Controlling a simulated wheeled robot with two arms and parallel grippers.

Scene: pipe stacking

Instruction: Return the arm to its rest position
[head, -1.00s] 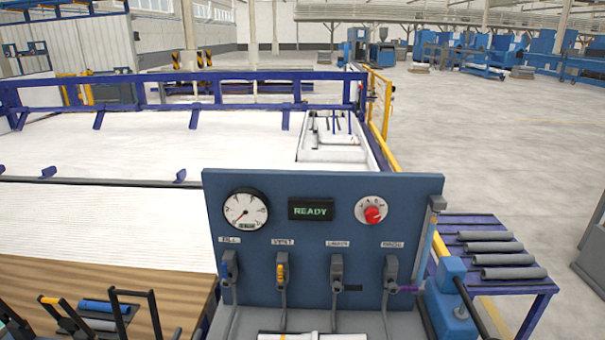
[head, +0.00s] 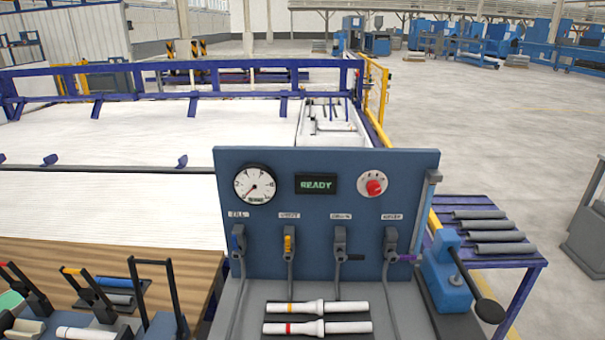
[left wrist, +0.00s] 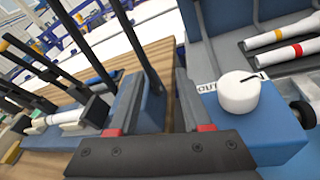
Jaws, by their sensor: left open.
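My left gripper (left wrist: 157,88) shows at the bottom of the left wrist view, its two dark fingers apart and nothing between them. It is over the edge between the wooden bench top (left wrist: 155,62) and the blue-grey station, next to a white round knob (left wrist: 238,92) on a blue box. Neither arm shows in the head view, and my right gripper is in no view.
The blue panel (head: 295,210) reads READY. Two white pipes, one yellow-banded (head: 335,308) and one red-banded (head: 335,327), lie before it. Black upright holders (head: 160,295) stand on the bench at left. Grey pipes (head: 497,236) lie on a rack at right.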

